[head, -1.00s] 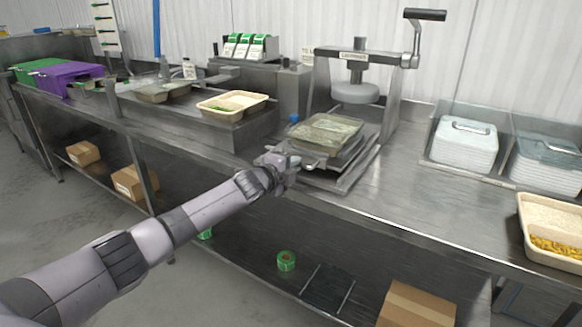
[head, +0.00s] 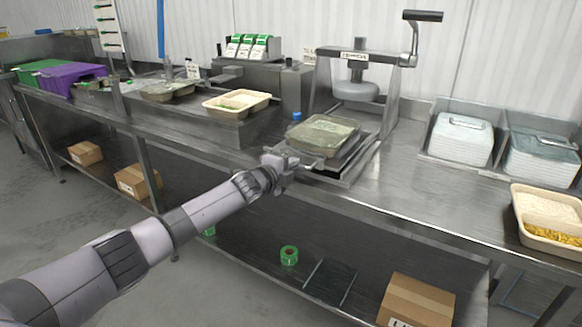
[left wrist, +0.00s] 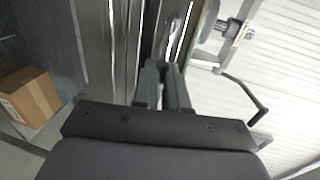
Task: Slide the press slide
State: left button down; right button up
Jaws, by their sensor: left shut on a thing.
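The press slide (head: 349,170) is a flat metal plate at the base of the hand press, and a tray with a clear cover (head: 324,134) sits on it. The press (head: 357,88) stands behind with its round plate raised and its crank at the top right. My left gripper (head: 283,162) is at the slide's front left edge, shut on the slide's handle. In the left wrist view the fingers (left wrist: 165,70) are close together at a shiny metal handle (left wrist: 174,30). The exact grip is partly hidden. My right gripper is not in view.
A two-part food tray (head: 237,104) stands left of the press. White lids in a metal bin (head: 461,140) and a tray of rice and corn (head: 548,218) are on the right. The counter (head: 410,190) right of the press is clear. Boxes lie on the lower shelf.

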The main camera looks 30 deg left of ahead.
pick_arm(q)
jog(key=c, duration=1.5)
grip_release()
jog(key=shift+s+f, duration=0.1)
jog(key=shift+f, duration=0.2)
jog(key=o, duration=0.3)
jog(key=shift+s+a+r, duration=0.1)
jog(key=shift+s+r, duration=0.1)
jog(key=shift+r, duration=0.05)
jog(key=shift+o, duration=0.2)
jog(key=shift+w, duration=0.1)
jog(key=v, duration=0.7)
